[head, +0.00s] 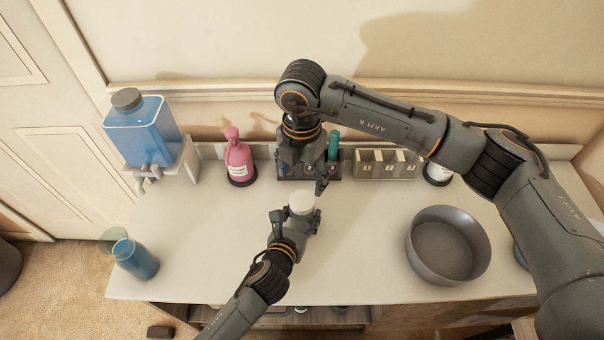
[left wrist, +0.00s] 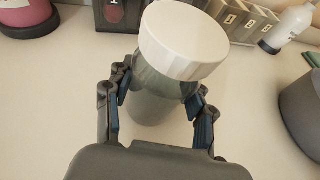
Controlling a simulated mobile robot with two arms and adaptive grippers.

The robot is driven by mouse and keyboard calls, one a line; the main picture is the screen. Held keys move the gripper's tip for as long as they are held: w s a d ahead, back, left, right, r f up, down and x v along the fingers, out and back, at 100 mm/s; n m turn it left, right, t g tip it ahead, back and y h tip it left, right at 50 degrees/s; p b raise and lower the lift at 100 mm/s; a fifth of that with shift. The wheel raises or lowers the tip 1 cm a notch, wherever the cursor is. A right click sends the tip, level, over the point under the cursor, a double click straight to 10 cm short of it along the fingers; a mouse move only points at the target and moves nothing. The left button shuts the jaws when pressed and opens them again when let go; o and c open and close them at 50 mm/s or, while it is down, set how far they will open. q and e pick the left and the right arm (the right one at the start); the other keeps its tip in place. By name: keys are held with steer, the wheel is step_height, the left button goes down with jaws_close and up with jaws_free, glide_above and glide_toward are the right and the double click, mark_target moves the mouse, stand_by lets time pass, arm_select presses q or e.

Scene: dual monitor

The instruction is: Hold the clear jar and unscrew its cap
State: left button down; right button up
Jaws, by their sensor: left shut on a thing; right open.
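The clear jar with its white cap (head: 302,203) is near the middle of the counter in the head view. In the left wrist view the white cap (left wrist: 184,40) sits on top of the clear jar body (left wrist: 155,98). My left gripper (head: 291,222) is shut on the jar; its fingers show on both sides of the body in the left wrist view (left wrist: 160,100). My right gripper (head: 305,180) is open, behind and above the jar, with one finger close to the cap. In the head view the gripper hides part of the jar.
A grey bowl (head: 447,246) stands to the right. A pink bottle (head: 239,160), a dark holder (head: 336,171) and a compartment box (head: 385,166) line the back. A blue dispenser (head: 145,130) and a blue-filled pitcher (head: 135,258) stand left. The counter left of the jar is clear.

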mark_target(302, 200)
arm_select(q)
steer(key=shift+f, duration=0.1)
arm_select(e)
steer(key=shift+m, duration=0.9)
steer(key=shift+f, duration=0.25)
step_height(302, 200, down, 8)
steer(key=shift+r, duration=0.2)
